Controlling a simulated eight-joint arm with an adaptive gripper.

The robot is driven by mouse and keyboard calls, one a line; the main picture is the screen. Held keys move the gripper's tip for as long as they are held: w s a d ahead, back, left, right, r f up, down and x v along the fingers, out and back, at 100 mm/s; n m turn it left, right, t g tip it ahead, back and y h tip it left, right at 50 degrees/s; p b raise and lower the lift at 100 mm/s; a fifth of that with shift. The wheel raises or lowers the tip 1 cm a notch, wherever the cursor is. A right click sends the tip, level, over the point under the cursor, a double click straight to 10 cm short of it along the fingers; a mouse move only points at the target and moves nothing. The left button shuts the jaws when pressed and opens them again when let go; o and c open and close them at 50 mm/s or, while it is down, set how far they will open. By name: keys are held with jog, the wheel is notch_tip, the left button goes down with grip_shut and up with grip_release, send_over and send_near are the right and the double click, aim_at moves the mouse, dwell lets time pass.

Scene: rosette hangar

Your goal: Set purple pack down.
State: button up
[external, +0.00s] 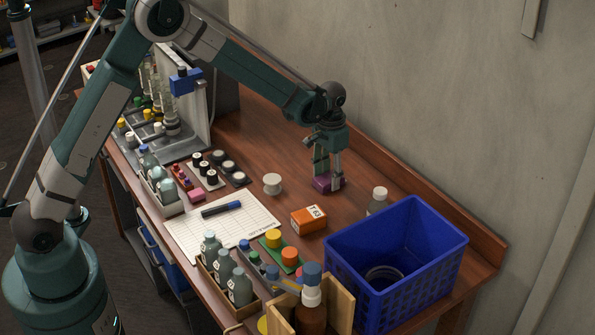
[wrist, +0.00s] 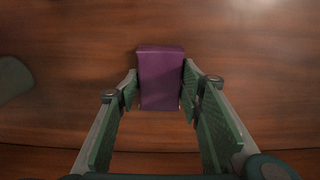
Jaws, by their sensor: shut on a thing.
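The purple pack (external: 328,182) is a small box at the back middle of the wooden table, below my gripper (external: 328,178). In the wrist view the purple pack (wrist: 161,75) sits between the two green-padded fingers of my gripper (wrist: 161,88), which are shut on its sides. The pack is very low over the table top or touching it; I cannot tell which. Part of it is hidden behind the fingers in the external view.
A white round piece (external: 272,184) stands to the left and an orange box (external: 309,219) in front. A white-capped bottle (external: 377,201) and a blue basket (external: 398,255) stand to the right. The table (external: 265,135) is clear behind and left of the pack.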

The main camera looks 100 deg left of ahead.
aim_at(329, 177)
jog(key=shift+f, duration=0.15)
jog(key=o, duration=0.9)
notch_tip(329, 177, up, 12)
jog(key=shift+r+p, duration=0.15)
jog(key=shift+p, duration=0.25)
dwell(0.4)
dwell(0.4)
